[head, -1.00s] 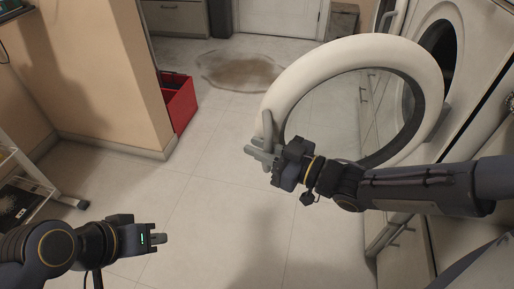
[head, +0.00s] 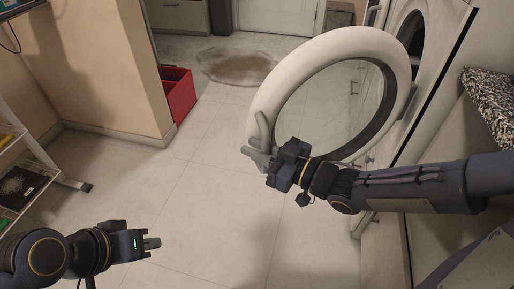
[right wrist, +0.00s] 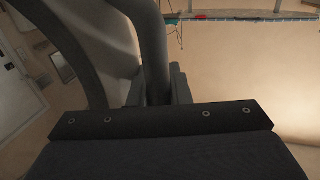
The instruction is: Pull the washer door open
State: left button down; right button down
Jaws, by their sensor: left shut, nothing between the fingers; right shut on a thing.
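The washer door (head: 290,68) is a round white ring with a clear window, standing swung out from the white washer (head: 441,40) at the right of the head view. The dark round opening (head: 408,38) of the washer shows behind it. My right gripper (head: 258,158) is shut on the door's handle (head: 262,132) at the ring's left edge. In the right wrist view the grey handle (right wrist: 152,45) runs down between the fingers, with the pale ring beside it. My left gripper (head: 152,244) is shut and empty at the lower left, over the floor, away from the door.
A red bin (head: 179,94) stands by the tan wall corner (head: 110,70). A white shelf cart (head: 38,160) is at the left edge. A brown rug (head: 235,65) lies toward the back door. Patterned cloth (head: 492,98) lies at the right. The middle floor is clear.

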jog(key=c, duration=1.6)
grip_release()
jog(key=shift+s+a, duration=0.2)
jog(key=shift+w, duration=0.1)
jog(key=shift+d, duration=0.1)
